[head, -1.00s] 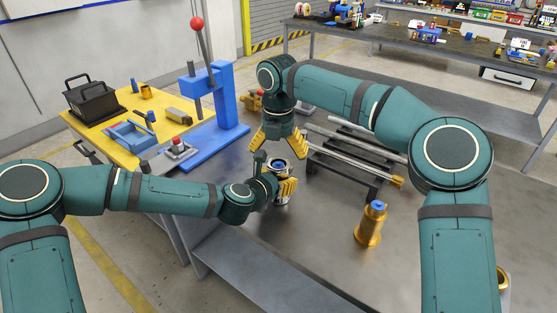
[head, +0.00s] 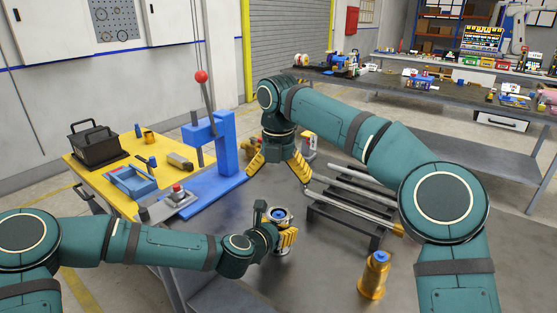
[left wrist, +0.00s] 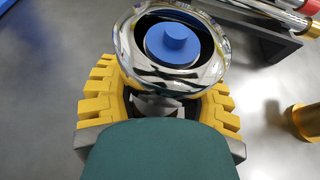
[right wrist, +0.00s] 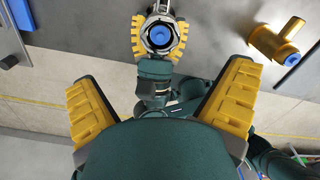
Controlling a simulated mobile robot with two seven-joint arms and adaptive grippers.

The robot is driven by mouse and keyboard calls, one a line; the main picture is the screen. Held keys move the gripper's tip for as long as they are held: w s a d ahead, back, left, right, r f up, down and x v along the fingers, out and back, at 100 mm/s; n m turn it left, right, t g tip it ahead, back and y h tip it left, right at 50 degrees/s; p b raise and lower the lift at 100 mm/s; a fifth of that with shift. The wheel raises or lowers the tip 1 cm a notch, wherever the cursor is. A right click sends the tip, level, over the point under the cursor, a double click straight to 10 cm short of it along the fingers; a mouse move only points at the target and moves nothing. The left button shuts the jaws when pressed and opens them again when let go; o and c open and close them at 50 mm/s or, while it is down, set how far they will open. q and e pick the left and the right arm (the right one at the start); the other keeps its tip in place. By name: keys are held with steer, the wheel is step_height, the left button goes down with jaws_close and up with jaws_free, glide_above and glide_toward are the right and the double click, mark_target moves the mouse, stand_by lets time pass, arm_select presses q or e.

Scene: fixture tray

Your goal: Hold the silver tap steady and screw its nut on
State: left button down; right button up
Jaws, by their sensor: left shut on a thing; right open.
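The silver tap (head: 281,215) is upright above the grey table, with a blue core in its round top. It also shows in the left wrist view (left wrist: 211,72) and the right wrist view (right wrist: 160,24). My left gripper (head: 288,240) is shut on the tap's body, its yellow fingers on both sides in the left wrist view (left wrist: 158,100). My right gripper (head: 278,174) is open and empty, above and behind the tap; its spread fingers show in the right wrist view (right wrist: 162,90). A silver rim surrounds the blue core; I cannot tell whether this is the nut.
A gold tap (head: 373,278) stands to the right. A dark rack with metal bars (head: 350,208) lies behind it. A blue press (head: 222,150) and a yellow-topped bench (head: 105,178) are at left. Bare table lies between the silver tap and the gold tap.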

arm_select(q)
steer(key=shift+r, duration=0.1)
arm_select(e)
steer(key=shift+r, duration=2.7)
arm_select(q)
steer(key=shift+c, duration=1.1)
jaws_free()
steer(key=v, duration=1.2)
